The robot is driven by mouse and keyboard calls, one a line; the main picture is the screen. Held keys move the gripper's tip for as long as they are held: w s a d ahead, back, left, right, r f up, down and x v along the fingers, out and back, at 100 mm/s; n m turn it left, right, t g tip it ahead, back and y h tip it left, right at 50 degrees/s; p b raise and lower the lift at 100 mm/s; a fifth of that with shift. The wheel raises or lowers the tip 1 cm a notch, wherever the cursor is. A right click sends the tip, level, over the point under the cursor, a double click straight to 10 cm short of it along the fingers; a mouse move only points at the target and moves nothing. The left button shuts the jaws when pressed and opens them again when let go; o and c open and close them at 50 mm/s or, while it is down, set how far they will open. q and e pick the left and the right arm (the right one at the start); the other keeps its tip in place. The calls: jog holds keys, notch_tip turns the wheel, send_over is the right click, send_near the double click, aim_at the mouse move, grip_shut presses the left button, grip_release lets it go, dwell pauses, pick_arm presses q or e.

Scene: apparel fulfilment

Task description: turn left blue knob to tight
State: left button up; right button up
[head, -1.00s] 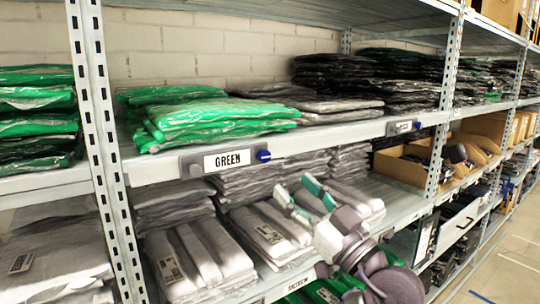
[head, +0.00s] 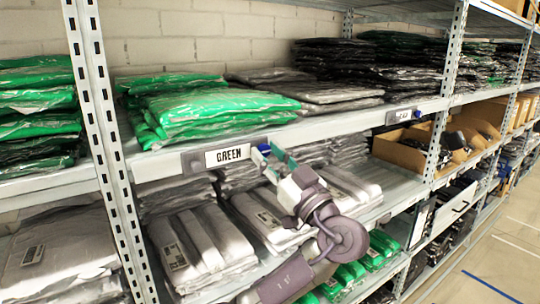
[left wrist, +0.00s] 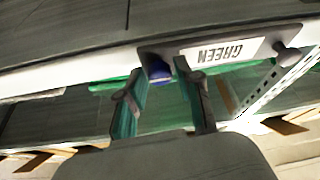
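The left blue knob (head: 264,148) sits on the shelf edge at the right end of the GREEN label holder (head: 228,155). My left gripper (head: 268,158) reaches up to it from below, its teal fingers at the knob and partly covering it. In the left wrist view the picture is upside down, and the blue knob (left wrist: 158,70) shows between the tips of the two spread fingers of my left gripper (left wrist: 160,82). The gripper looks open; I cannot tell whether a finger touches the knob. My right gripper is out of view.
A second blue knob (head: 417,114) is farther right on the same shelf edge. A grey knob (head: 194,161) is at the left end of the GREEN holder. Green bagged garments (head: 205,105) lie above, white bagged garments (head: 195,245) below. A shelf upright (head: 100,150) stands at left.

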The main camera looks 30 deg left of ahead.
pick_arm(q)
grip_shut()
